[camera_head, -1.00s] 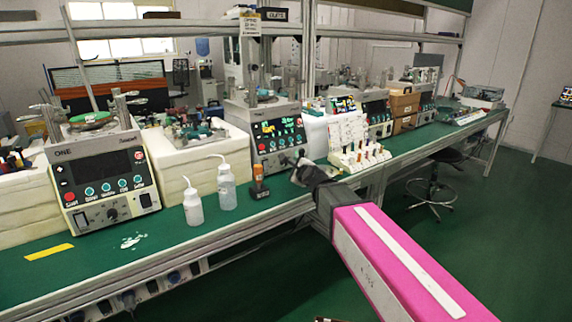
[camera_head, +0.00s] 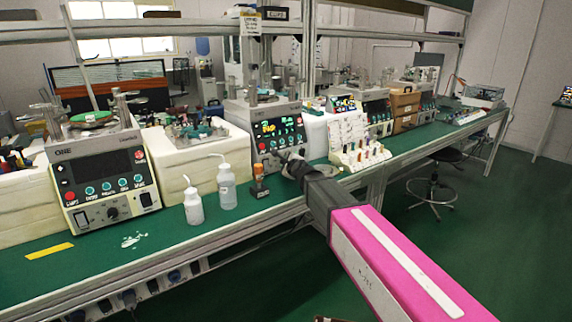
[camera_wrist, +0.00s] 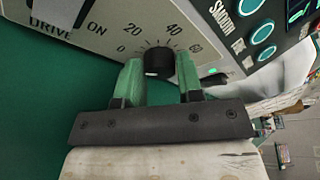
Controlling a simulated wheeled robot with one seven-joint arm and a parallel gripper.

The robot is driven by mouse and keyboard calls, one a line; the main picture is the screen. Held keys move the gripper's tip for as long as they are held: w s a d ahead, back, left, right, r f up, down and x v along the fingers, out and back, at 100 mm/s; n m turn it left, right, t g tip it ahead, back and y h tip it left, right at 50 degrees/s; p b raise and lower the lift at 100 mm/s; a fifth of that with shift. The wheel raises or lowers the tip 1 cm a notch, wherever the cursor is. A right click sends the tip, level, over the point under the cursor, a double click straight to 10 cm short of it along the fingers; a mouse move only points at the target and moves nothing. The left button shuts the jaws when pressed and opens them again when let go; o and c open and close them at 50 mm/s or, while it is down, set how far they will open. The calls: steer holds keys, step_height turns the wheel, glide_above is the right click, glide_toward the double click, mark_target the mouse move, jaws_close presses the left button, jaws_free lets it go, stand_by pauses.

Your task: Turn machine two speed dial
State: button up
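Machine two (camera_head: 268,133) is the grey unit with a lit display in the middle of the bench in the head view. Its black speed dial (camera_wrist: 158,62) shows in the wrist view, on a beige panel with a scale reading 0, 20, 40, 60. My gripper (camera_wrist: 158,60) is open, with one green finger on each side of the dial. The fingers look close to the dial; I cannot tell whether they touch it. In the head view my gripper (camera_head: 293,161) is at the lower front of machine two, and it hides the dial there.
Machine one (camera_head: 103,178) stands at the left. Two white wash bottles (camera_head: 193,206) and a small orange-and-black item (camera_head: 260,182) stand on the green bench left of my gripper. A white rack (camera_head: 358,154) stands close on the right. A DRIVE switch (camera_wrist: 60,10) is beside the dial.

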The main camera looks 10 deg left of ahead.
steer(key=c, duration=0.4)
steer(key=shift+o, duration=0.2)
steer(key=m+g+y, duration=0.1)
steer(key=m+g, duration=0.1)
steer(key=m, duration=0.2)
steer(key=shift+w+r, duration=0.1)
steer(key=m, duration=0.1)
steer(key=m+g, duration=0.1)
steer(key=m, duration=0.1)
steer(key=shift+w+d+g+y, duration=0.1)
steer(key=shift+d+g+y, duration=0.05)
steer(key=shift+g+y, duration=0.2)
steer(key=m+y, duration=0.1)
steer(key=m, duration=0.1)
steer(key=m+g+y, duration=0.1)
steer(key=m, duration=0.1)
steer(key=shift+w+d+g, duration=0.1)
steer(key=shift+g, duration=0.15)
steer(key=shift+m+g+y, duration=0.4)
steer(key=shift+m+y, duration=0.25)
steer(key=shift+m, duration=1.05)
